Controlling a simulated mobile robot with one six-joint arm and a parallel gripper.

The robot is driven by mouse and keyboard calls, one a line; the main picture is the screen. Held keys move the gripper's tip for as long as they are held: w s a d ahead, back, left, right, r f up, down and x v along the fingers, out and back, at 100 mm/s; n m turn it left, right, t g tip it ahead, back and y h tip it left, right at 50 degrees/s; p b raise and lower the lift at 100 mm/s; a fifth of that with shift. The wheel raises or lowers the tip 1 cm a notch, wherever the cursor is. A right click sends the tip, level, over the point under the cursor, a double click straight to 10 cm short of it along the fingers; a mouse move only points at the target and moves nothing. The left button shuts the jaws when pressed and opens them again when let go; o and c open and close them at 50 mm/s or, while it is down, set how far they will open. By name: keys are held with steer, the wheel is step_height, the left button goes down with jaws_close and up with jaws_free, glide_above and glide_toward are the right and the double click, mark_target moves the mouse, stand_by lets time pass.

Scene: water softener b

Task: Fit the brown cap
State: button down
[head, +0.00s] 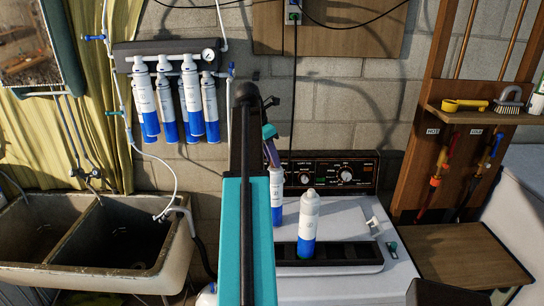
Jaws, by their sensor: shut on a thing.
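No brown cap can be made out in the head view. My teal and black arm rises through the middle of the picture and hides much of what is behind it. My gripper (272,158) is small and partly hidden behind the arm. It points down at the top of a white cartridge with a blue lower end (277,196) and appears shut on it. I cannot make out the fingertips. A second white-and-blue cartridge (308,222) stands upright in the black tray (345,251) on the white machine (350,215).
Several cartridges hang from a wall rack (165,47) with a gauge (208,55). A twin sink (90,240) is at left. A wooden shelf (480,114) with a yellow scoop (465,105) and brush (509,100) is at right. The tray's right part is bare.

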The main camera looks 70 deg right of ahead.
steer(key=shift+f, duration=0.35)
stand_by(0.3)
steer(key=c, duration=1.3)
jaws_free()
steer(key=shift+c, duration=0.2)
steer(key=shift+r, duration=0.15)
steer(key=b+v, duration=0.4)
steer(key=v, duration=0.9)
steer(key=shift+r+b, duration=0.3)
steer(key=shift+b, duration=0.1)
steer(key=shift+a+f, duration=0.1)
